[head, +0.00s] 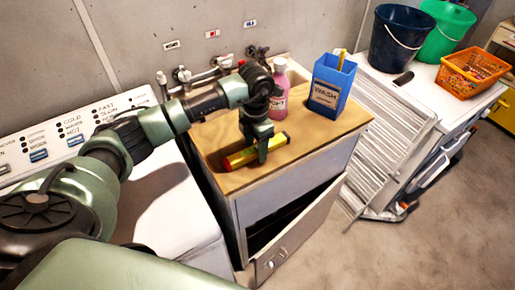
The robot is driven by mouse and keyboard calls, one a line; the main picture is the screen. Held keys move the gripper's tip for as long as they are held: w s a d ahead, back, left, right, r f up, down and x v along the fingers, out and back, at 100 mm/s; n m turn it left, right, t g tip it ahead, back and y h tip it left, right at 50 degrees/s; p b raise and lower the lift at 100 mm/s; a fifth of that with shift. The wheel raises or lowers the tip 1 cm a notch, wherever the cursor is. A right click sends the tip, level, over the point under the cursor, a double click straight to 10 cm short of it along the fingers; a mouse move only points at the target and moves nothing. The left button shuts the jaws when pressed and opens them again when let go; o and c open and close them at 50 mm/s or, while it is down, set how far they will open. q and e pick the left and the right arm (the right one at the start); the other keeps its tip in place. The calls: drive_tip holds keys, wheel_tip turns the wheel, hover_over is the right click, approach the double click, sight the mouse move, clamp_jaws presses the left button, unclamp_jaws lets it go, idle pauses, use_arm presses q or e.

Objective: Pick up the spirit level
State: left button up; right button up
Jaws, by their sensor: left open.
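The spirit level (240,157) is a short yellow bar with red on it. It lies on the wooden top of a small cabinet, near its front left part. My left gripper (263,158) points down from above at the level's middle and covers part of it. It is open, with its fingertips at the level; I cannot tell whether they touch it. My right gripper is out of view.
A pink bottle (277,94) and a blue wash box (331,86) stand behind on the cabinet top (328,130). The cabinet door (296,236) hangs open. Taps are on the wall behind. A washing machine is left; buckets (397,40) and an orange basket (470,74) are right.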

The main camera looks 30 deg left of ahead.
use_arm(q)
drive_tip(key=c, duration=1)
clamp_jaws()
drive_tip(key=shift+r, duration=0.15)
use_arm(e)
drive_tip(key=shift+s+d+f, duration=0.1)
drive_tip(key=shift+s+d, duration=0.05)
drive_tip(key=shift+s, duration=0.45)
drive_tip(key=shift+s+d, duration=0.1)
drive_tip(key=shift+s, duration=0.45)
